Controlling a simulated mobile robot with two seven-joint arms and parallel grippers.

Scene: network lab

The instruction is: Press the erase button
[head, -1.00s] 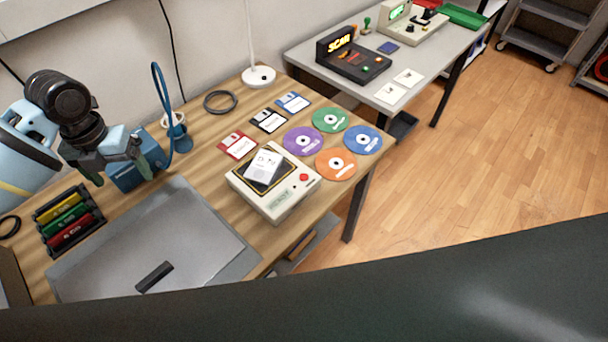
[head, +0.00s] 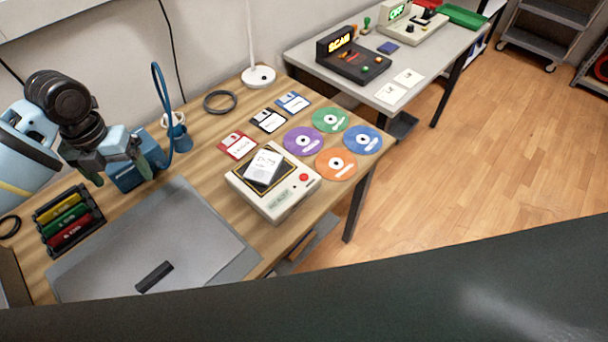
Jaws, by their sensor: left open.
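A beige box-shaped device (head: 283,203) stands on the wooden table near its right front edge. A red round button (head: 303,177) sits on its top at the right. A white labelled drive (head: 264,164) lies on the device's black top pad. I cannot read the device's label clearly enough to tell if the red button is the erase button. My left gripper (head: 122,172) is above the back left of the table, well left of the device, open with nothing seen between its fingers. My right gripper is not in view.
Floppy disks (head: 267,121) and several coloured discs (head: 331,119) lie behind and right of the device. A grey mat (head: 200,232) and a rack of coloured cartridges (head: 66,222) are left. A blue tool with a loop (head: 179,136) stands near the gripper. A second table holds consoles (head: 352,63).

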